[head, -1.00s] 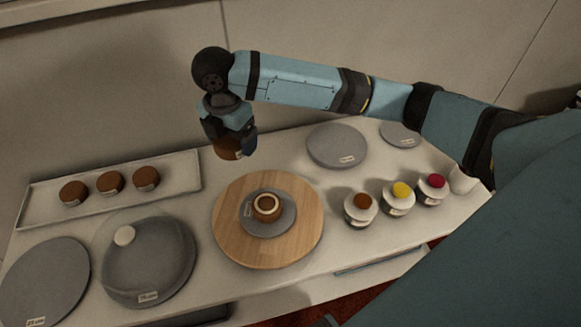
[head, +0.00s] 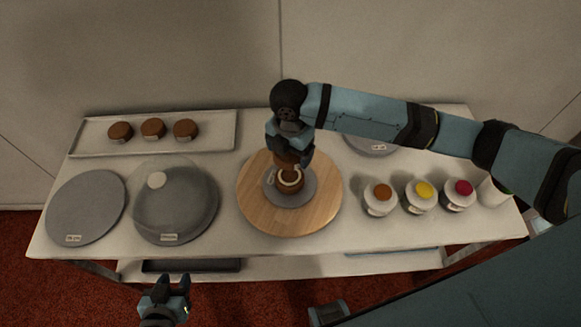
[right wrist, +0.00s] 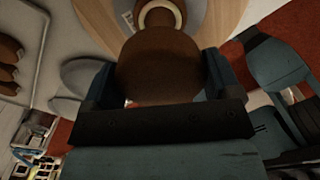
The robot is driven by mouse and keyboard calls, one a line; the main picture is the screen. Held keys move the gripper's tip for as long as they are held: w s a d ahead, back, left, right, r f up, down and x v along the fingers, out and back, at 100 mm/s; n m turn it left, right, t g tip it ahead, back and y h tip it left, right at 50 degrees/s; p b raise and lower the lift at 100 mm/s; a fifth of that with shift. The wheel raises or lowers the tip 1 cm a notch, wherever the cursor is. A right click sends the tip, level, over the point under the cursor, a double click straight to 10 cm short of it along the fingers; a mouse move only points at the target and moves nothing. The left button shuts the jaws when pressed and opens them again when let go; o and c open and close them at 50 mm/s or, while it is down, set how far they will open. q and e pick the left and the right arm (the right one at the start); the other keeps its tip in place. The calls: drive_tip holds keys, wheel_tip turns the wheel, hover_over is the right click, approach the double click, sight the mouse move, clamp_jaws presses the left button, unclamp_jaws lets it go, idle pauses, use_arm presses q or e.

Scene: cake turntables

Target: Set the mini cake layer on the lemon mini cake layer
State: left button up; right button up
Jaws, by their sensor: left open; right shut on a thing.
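The mini cake layer (right wrist: 158,65), a brown disc, is between the fingers of my right gripper (right wrist: 170,85). In the head view my right gripper (head: 290,150) is shut on this layer (head: 287,159), partly hidden by the fingers, above and slightly behind the turntable's cake. That cake, which I take for the lemon mini cake layer (head: 290,184), is brown with a pale cream ring on top. It sits on a small grey board (head: 304,193) on the round wooden turntable (head: 262,217). Whether the two layers touch is unclear. My left gripper (head: 172,284) is open and empty, in front of the table.
A white tray (head: 215,120) with three brown cakes stands back left. A grey disc (head: 85,205) and a domed cover (head: 175,205) lie left of the turntable. Three jars with brown, yellow (head: 422,193) and red contents stand right. A grey disc (head: 370,145) lies behind the arm.

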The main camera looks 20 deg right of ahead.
sight(290, 175)
wheel_tip(290, 175, down, 3)
drive_tip(key=shift+f, duration=2.7)
drive_tip(key=shift+f, duration=0.15)
drive_tip(key=o, duration=0.8)
drive_tip(key=shift+c, duration=0.2)
wheel_tip(290, 175, up, 12)
drive_tip(key=shift+r, duration=0.15)
